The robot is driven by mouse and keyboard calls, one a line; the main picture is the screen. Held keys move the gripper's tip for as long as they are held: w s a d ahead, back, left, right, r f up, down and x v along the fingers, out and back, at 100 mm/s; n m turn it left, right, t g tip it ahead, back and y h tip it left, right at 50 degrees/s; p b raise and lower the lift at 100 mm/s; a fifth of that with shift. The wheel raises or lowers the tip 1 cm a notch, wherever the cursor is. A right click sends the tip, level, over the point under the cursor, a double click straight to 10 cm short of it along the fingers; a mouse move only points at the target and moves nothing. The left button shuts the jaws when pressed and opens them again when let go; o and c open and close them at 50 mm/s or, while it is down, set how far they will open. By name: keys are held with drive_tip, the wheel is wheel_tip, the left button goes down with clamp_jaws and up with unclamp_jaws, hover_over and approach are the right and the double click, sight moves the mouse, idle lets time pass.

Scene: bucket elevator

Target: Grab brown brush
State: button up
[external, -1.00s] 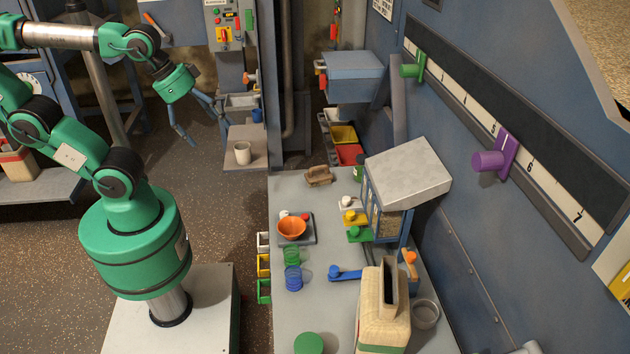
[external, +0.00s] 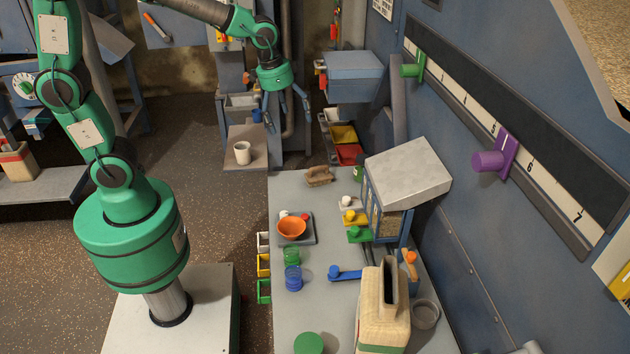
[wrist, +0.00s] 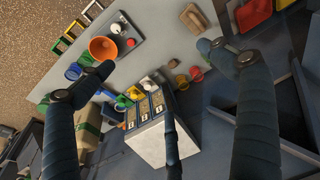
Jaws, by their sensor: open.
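The brown brush (external: 319,176) lies on the far end of the grey table in the external view. My gripper (external: 285,122) is open and empty. It is in the air behind the table's far end, to the left of the brush in the external view, with its fingers pointing down. In the wrist view my gripper (wrist: 158,75) shows its fingers spread wide, with nothing between the tips.
The grey table (external: 330,225) also holds an orange bowl (external: 291,228), colored knobs and a beige jug (external: 384,310). A hopper box (external: 408,172) stands on its right side. A white cup (external: 242,152) is on a shelf behind. Red and yellow bins (external: 345,144) are beyond the brush.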

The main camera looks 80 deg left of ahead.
drive_tip(key=w+a+f+g+p, duration=0.1)
drive_tip(key=w+a+f+p, duration=0.1)
drive_tip(key=w+a+f, duration=0.6)
drive_tip(key=n+g+p, duration=0.1)
drive_tip(key=g, duration=0.1)
hover_over(321, 176)
wheel_tip(321, 176, down, 14)
drive_tip(key=shift+d+r, duration=0.1)
drive_tip(key=shift+s+f+b, duration=0.1)
drive_tip(key=shift+f+b, duration=0.5)
drive_tip(key=shift+f, duration=3.7)
drive_tip(key=shift+f+b, duration=0.75)
drive_tip(key=shift+f, duration=1.85)
